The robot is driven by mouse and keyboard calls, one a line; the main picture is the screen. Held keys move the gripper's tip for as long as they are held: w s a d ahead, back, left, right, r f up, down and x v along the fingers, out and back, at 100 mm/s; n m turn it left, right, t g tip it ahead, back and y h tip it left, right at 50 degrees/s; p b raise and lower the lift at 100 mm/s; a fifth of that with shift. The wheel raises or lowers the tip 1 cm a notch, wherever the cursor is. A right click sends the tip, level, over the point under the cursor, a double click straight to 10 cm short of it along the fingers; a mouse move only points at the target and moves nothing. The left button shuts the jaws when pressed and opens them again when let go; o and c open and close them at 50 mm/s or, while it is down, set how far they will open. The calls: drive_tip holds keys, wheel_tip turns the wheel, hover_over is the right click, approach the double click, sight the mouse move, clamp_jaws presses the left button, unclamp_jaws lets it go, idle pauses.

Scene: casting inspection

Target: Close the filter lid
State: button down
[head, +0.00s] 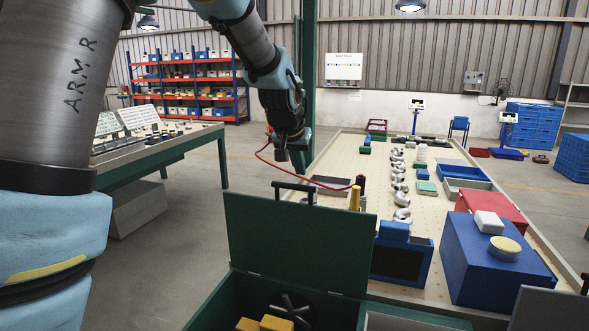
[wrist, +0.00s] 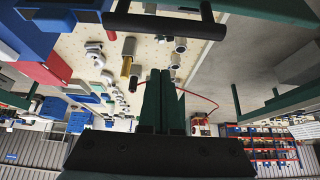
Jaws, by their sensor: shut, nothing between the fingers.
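The green filter lid (head: 298,240) stands open, nearly upright, at the rear of a green box (head: 235,305) in the head view. A black bar handle (head: 294,186) is on the lid's upper edge. In the open box a black spoked part (head: 290,307) and yellow blocks (head: 265,324) show. My gripper (head: 282,155) hangs above and behind the handle, apart from it. In the wrist view my gripper's fingers (wrist: 161,74) are together and empty, and the handle (wrist: 165,22) crosses the top of the picture. The gap to the lid is hard to judge.
The pegboard table (head: 340,158) behind the lid carries silver castings (head: 401,198), a yellow post (head: 355,197) and trays. A blue bin (head: 403,256) and a large blue box (head: 490,262) stand to the right of the lid. A red cable (head: 325,188) loops near my gripper.

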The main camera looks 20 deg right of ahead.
drive_tip(key=s+a, duration=0.1)
drive_tip(key=s+a+f+p, duration=0.1)
drive_tip(key=shift+s+a, duration=0.3)
drive_tip(key=shift+s, duration=0.1)
